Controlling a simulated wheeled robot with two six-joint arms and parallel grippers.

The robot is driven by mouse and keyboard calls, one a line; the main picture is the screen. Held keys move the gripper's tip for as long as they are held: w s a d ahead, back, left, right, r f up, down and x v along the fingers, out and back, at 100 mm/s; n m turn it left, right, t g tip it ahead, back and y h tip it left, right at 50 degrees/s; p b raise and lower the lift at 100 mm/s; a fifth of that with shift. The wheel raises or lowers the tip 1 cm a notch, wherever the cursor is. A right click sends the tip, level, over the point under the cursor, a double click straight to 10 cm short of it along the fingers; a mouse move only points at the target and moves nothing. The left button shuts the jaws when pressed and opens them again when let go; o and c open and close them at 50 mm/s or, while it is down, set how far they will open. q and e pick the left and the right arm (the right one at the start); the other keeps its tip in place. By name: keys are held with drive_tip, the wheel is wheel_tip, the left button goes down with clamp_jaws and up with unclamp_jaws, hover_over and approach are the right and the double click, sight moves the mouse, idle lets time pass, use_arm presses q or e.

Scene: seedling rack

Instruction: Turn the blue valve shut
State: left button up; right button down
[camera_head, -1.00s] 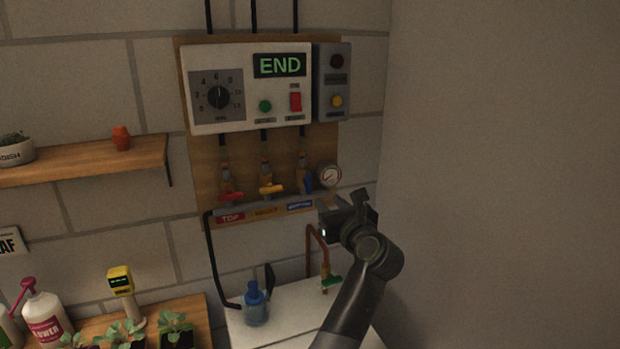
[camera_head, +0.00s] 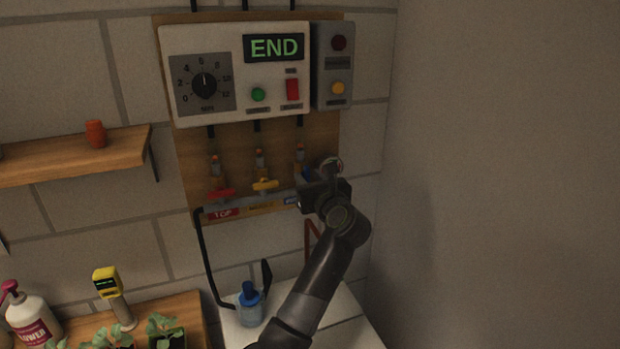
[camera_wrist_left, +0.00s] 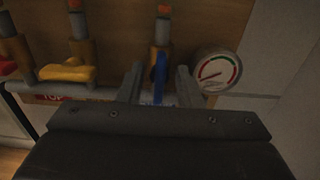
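The blue valve (camera_head: 306,173) is the right one in a row of three on the board, mostly hidden behind my left gripper (camera_head: 310,184) in the head view. In the left wrist view, its blue handle (camera_wrist_left: 160,78) hangs upright, in line with its pipe. The left gripper's two fingers (camera_wrist_left: 159,88) stand apart on either side of the handle, with a gap visible on each side. My right gripper is not in view.
A yellow valve (camera_head: 265,185) and a red valve (camera_head: 221,194) sit to the left, handles crosswise. A round gauge (camera_wrist_left: 217,72) is close right of the fingers. The control box (camera_head: 240,75) reads END above. A blue-topped bottle (camera_head: 250,306) stands below.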

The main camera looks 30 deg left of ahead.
use_arm(q)
clamp_jaws()
drive_tip(key=m+p, duration=0.2)
drive_tip(key=shift+w+r+p, duration=0.1)
drive_tip(key=shift+r+p, duration=0.1)
drive_tip(key=shift+p, duration=0.15)
drive_tip(key=m+p, duration=0.3)
drive_tip(key=m, duration=0.2)
drive_tip(key=m+p, duration=0.4)
drive_tip(key=m, duration=0.1)
drive_tip(key=f+m+p, duration=0.1)
drive_tip(key=m+p, duration=0.2)
drive_tip(key=m, duration=0.2)
drive_tip(key=shift+w+d+m, duration=0.2)
drive_tip(key=shift+m, duration=0.2)
